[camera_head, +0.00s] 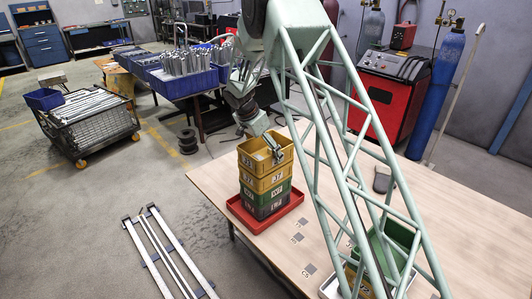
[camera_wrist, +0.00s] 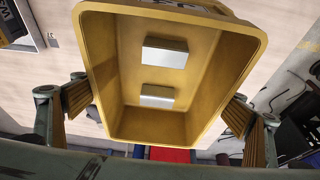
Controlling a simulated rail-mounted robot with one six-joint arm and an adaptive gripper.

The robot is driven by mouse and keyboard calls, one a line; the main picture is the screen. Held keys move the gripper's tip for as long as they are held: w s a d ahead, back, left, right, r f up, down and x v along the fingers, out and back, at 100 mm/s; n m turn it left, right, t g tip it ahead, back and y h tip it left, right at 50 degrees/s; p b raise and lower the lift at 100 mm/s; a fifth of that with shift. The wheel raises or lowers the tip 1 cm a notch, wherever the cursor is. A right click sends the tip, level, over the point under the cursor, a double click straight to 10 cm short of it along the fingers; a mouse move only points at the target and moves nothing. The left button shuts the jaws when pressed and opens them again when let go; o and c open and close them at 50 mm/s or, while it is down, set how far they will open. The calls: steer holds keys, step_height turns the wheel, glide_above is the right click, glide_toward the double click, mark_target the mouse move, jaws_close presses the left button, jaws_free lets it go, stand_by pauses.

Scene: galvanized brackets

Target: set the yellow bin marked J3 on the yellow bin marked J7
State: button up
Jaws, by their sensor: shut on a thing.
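The yellow bin marked J3 (camera_head: 249,160) is at the top of a stack on the table. The J7 bin is hidden in the wrist view.
Below J7 are a green bin (camera_head: 276,194) and a dark bin (camera_head: 268,210), in a red tray (camera_head: 236,209). More bins (camera_head: 400,233) in a white tray stand at the front right, behind my arm. The table (camera_head: 215,178) between has small dark label squares and is clear.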

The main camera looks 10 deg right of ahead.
steer(key=shift+f+b, duration=0.4)
steer(key=shift+b, duration=0.25)
steer(key=o, duration=0.8)
steer(key=shift+r+p, duration=0.2)
steer(key=shift+p, duration=0.1)
steer(key=shift+r+p, duration=0.65)
steer(key=shift+p, duration=0.3)
steer(key=b+v, duration=0.1)
steer(key=v, duration=1)
steer(key=shift+a+r, duration=0.2)
steer(key=shift+s, duration=0.1)
